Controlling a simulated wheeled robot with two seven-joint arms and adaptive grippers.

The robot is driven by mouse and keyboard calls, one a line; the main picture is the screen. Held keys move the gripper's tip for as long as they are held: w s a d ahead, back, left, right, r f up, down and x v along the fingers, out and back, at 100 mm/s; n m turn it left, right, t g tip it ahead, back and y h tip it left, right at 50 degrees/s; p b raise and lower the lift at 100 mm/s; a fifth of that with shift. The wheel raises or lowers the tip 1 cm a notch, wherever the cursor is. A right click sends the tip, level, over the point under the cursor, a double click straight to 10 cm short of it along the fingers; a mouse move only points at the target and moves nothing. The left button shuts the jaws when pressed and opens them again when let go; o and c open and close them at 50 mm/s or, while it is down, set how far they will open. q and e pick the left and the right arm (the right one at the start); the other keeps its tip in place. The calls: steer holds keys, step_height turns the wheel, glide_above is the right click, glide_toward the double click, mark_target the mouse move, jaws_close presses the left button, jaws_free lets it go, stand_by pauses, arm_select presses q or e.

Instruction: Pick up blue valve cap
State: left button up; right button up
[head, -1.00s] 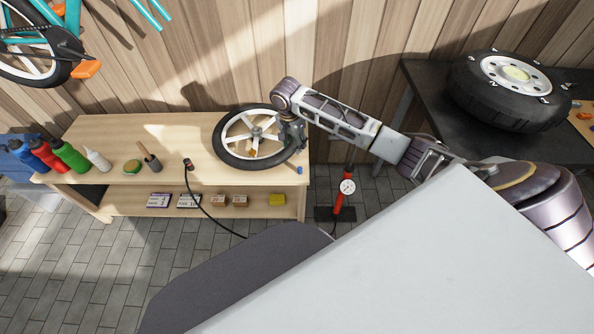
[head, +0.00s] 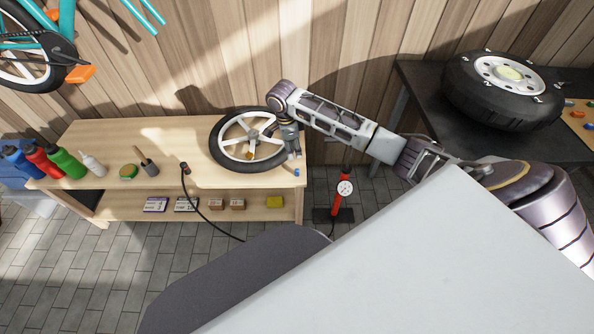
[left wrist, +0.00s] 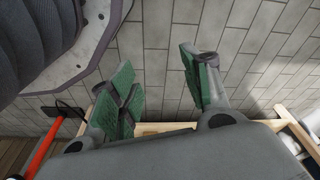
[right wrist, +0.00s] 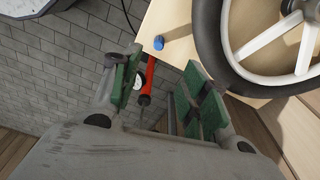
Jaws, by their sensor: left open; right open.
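The small blue valve cap (head: 297,171) stands near the right end of the wooden workbench. In the right wrist view the blue cap (right wrist: 158,42) is near the bench edge, beyond my fingertips and a little above the left finger. My right gripper (head: 292,153) is just behind the cap in the head view, beside the wheel. In the right wrist view it (right wrist: 160,85) is open and empty, with green pads apart. My left gripper (left wrist: 160,75) is open and empty over the tiled floor in its wrist view; the head view does not show it.
A spoked wheel (head: 217,153) lies on the workbench (head: 230,180) close to the right gripper. Bottles (head: 66,160) stand at the left end. A black hose (head: 196,205) hangs over the front edge. A red pump (head: 339,200) stands on the floor to the right.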

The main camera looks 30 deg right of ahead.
steer(key=b, duration=0.1)
glide_above(297, 169)
steer(key=a, duration=0.1)
step_height(297, 169, down, 5)
steer(key=shift+w+r, duration=0.1)
arm_select(q)
step_height(297, 169, up, 7)
steer(key=d+b, duration=0.1)
steer(key=shift+w+d, duration=0.35)
arm_select(e)
steer(key=shift+d+f, duration=0.2)
steer(key=shift+f, duration=1.65)
steer(key=shift+f, duration=0.1)
